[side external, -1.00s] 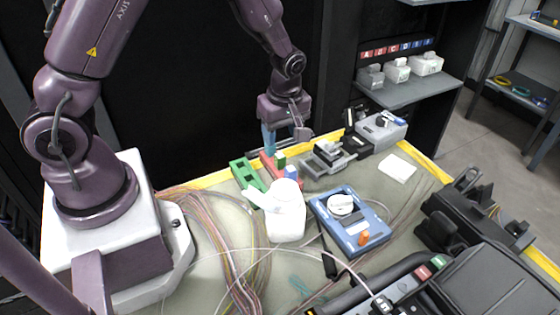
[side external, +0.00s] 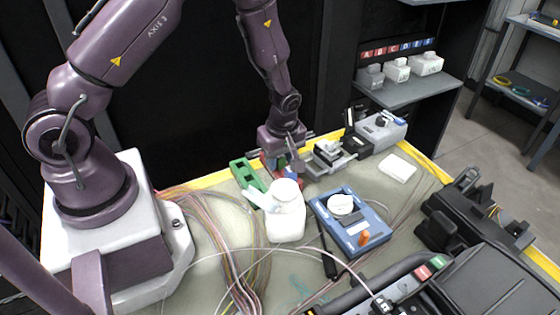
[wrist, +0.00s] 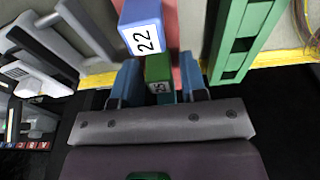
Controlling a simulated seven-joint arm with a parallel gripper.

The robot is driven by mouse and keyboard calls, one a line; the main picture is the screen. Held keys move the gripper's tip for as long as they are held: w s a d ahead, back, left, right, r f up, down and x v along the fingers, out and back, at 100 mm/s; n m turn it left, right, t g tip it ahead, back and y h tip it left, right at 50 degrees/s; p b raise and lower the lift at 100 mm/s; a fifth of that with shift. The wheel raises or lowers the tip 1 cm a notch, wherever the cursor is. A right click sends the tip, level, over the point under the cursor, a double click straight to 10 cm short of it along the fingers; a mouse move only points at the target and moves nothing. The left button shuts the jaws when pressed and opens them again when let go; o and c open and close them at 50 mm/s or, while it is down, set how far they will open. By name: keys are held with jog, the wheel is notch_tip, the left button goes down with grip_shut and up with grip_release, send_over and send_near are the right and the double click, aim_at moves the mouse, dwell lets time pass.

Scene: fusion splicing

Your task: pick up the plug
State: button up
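Two plug-like blocks stand in a red holder (wrist: 172,30). The green block (wrist: 158,70) has a white number label, partly hidden, and the blue block (wrist: 143,28) is marked 22. My gripper (wrist: 160,82) is lowered over the holder, with its blue fingers on either side of the green block. Narrow gaps seem to show beside it, so the fingers look open around it rather than closed. In the side view, my gripper (side external: 279,163) covers most of the red holder, and the green block is hidden there.
A green slotted holder (side external: 247,175) is close by on the left. A white bottle (side external: 285,212) stands in front, and a blue device (side external: 350,222) is to its right. Grey clamp fixtures (side external: 335,155) sit right of my gripper. Loose fibres lie across the mat.

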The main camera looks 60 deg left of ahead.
jog(key=c, duration=0.5)
jog(key=shift+c, duration=0.2)
jog(key=shift+r, duration=0.1)
jog(key=shift+r, duration=0.65)
jog(key=s+d+r, duration=0.2)
jog(key=s+r, duration=0.9)
jog(key=s, duration=0.2)
jog(key=shift+s+d+r, duration=0.25)
jog(key=shift+s, duration=0.15)
